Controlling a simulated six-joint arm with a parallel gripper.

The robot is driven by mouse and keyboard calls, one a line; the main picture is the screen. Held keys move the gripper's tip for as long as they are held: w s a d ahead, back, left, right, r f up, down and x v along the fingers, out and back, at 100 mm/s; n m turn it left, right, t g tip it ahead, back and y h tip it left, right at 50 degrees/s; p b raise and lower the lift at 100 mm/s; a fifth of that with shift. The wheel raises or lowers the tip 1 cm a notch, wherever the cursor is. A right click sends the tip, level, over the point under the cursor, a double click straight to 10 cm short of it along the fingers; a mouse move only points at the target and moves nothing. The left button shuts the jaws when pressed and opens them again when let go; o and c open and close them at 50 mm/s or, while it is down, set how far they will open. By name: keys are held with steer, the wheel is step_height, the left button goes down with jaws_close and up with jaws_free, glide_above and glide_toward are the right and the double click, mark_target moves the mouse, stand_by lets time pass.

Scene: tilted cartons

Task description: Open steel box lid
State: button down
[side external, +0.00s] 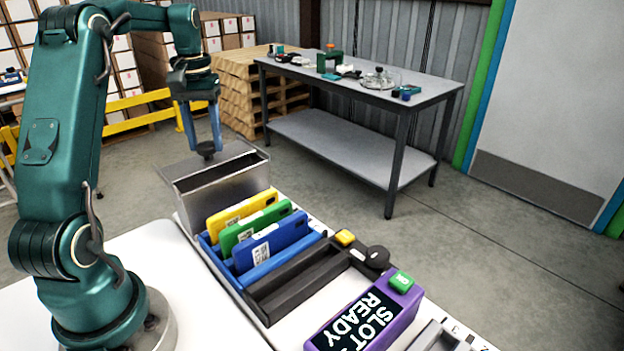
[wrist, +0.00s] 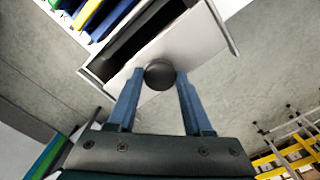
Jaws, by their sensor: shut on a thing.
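The steel box (side external: 222,195) stands at the far end of the white table in the side external view. Its flat steel lid (side external: 182,168) sits shifted off the top toward the back left, and a dark opening shows beside it. The lid carries a round black knob (side external: 206,150). My gripper (side external: 204,143) has its two blue fingers shut on the knob from above. In the wrist view the knob (wrist: 160,75) sits between the fingertips, with the pale lid (wrist: 195,50) behind it and the dark opening beyond. The inside of the box cannot be made out.
A blue rack holds a yellow (side external: 240,210), a green (side external: 260,228) and a blue case (side external: 272,246) right beside the box. A black tray (side external: 300,283) and a purple display unit (side external: 365,315) are nearer. A grey workbench (side external: 350,80) stands behind, across open floor.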

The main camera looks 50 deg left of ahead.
steer(key=shift+a, duration=0.9)
steer(key=shift+c, duration=1.5)
jaws_free()
steer(key=shift+r, duration=2.6)
steer(key=shift+d, duration=0.1)
